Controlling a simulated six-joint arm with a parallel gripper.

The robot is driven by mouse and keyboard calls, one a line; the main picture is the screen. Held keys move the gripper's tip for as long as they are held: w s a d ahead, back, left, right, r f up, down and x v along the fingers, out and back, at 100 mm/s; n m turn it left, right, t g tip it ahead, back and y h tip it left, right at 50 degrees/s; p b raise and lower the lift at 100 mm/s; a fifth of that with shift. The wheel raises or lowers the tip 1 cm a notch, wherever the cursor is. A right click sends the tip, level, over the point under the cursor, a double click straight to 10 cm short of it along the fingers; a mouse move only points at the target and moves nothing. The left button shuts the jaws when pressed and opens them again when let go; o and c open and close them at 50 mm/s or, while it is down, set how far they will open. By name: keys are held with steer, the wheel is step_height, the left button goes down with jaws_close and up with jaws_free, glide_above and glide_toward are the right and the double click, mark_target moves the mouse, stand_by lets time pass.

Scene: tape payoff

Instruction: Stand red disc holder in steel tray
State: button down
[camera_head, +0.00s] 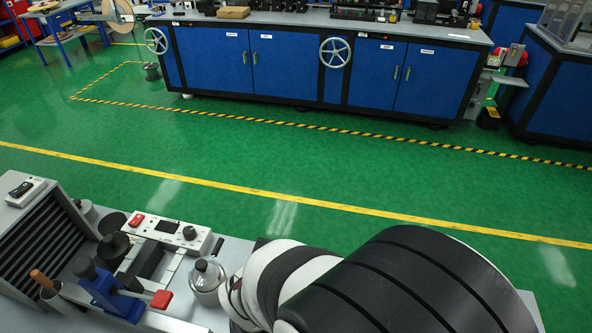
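I cannot make out a red disc holder or a steel tray in this view. The nearest red part is a small red block (162,299) at the end of a blue bench tool (108,291), on the near bench at lower left. My gripper is not in view. A large black and white rounded form, which looks like my own arm, fills the lower right and hides much of the near bench.
The near grey bench (232,247) holds a white control box (168,232), a grey slatted unit (45,240) and a metal bottle (207,280). Beyond is open green floor (300,165). A long blue cabinet bench (280,65) stands at the back.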

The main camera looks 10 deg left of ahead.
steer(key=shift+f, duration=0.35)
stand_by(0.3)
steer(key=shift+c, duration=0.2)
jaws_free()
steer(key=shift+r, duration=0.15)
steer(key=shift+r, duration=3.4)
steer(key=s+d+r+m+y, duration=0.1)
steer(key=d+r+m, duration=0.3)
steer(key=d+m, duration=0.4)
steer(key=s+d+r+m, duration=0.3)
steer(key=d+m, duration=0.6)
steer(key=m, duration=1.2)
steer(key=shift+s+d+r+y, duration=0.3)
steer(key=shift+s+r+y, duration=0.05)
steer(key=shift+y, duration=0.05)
